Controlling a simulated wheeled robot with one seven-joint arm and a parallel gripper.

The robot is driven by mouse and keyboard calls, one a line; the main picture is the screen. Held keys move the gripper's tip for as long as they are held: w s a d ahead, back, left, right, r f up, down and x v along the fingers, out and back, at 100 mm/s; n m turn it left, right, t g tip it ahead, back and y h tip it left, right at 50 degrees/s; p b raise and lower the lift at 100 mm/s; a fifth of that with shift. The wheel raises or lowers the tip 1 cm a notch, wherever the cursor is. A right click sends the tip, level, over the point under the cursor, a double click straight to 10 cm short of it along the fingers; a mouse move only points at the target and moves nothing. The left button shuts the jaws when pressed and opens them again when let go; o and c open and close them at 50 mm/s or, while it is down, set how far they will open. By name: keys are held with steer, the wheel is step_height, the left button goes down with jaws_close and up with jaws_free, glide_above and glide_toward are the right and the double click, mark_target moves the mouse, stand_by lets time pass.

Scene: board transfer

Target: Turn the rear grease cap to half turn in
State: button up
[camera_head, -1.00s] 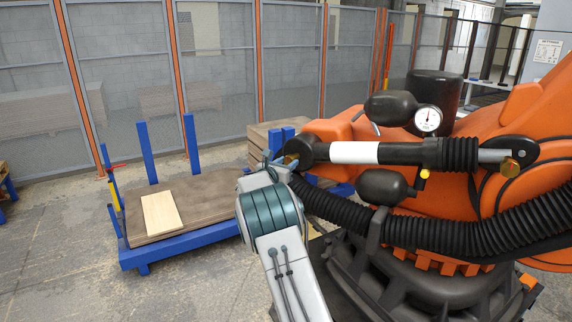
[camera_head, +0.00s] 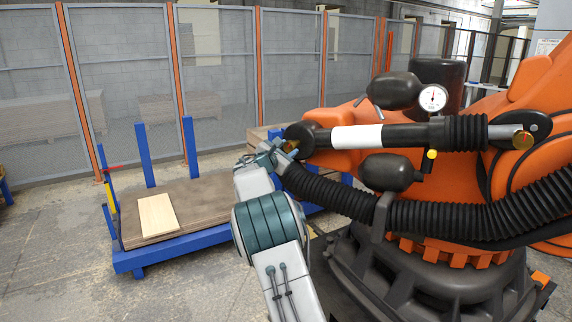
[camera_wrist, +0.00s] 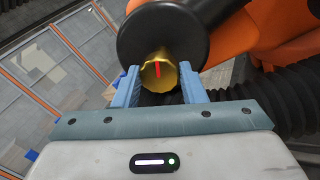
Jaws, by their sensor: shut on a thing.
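A gold grease cap (camera_wrist: 159,75) with a red mark sits on the round black end of a cylinder (camera_wrist: 165,30) in the wrist view. The red mark stands nearly upright, tilted slightly. My gripper (camera_wrist: 159,71) has one blue finger on each side of the cap and is shut on it. In the head view this cap (camera_head: 292,146) shows small at the cylinder's left end, with my gripper (camera_head: 281,149) at it. A second gold cap (camera_head: 522,140) is at the right end of the same arm part. The pictures do not label which cap is the rear one.
The big orange robot arm (camera_head: 520,105) fills the right, with a ribbed black hose (camera_head: 440,220) below the cylinder and a dial gauge (camera_head: 433,98) above. A blue cart (camera_head: 170,252) bearing boards stands left. Mesh fencing (camera_head: 220,70) runs behind; the floor at lower left is clear.

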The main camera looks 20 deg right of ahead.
steer(key=m+b, duration=0.3)
steer(key=b, duration=0.2)
steer(key=shift+f+m, duration=0.4)
steer(key=m+b, duration=0.3)
steer(key=shift+r+m, duration=0.1)
steer(key=shift+m, duration=0.3)
steer(key=m+h+b, duration=0.1)
steer(key=m+b, duration=0.2)
steer(key=m, duration=0.1)
steer(key=m+b, duration=0.1)
steer(key=m, duration=0.2)
steer(key=shift+w+r+m+g, duration=0.1)
steer(key=shift+m+g, duration=0.3)
steer(key=m+b, duration=0.1)
steer(key=m, duration=0.2)
steer(key=shift+a+m, duration=0.1)
steer(key=shift+m, duration=0.3)
steer(key=m, duration=0.4)
steer(key=shift+r+m+g, duration=0.1)
steer(key=shift+m+g, duration=0.2)
steer(key=shift+m, duration=0.1)
steer(key=m, duration=0.4)
steer(key=shift+m+g, duration=0.3)
steer(key=shift+m, duration=1.4)
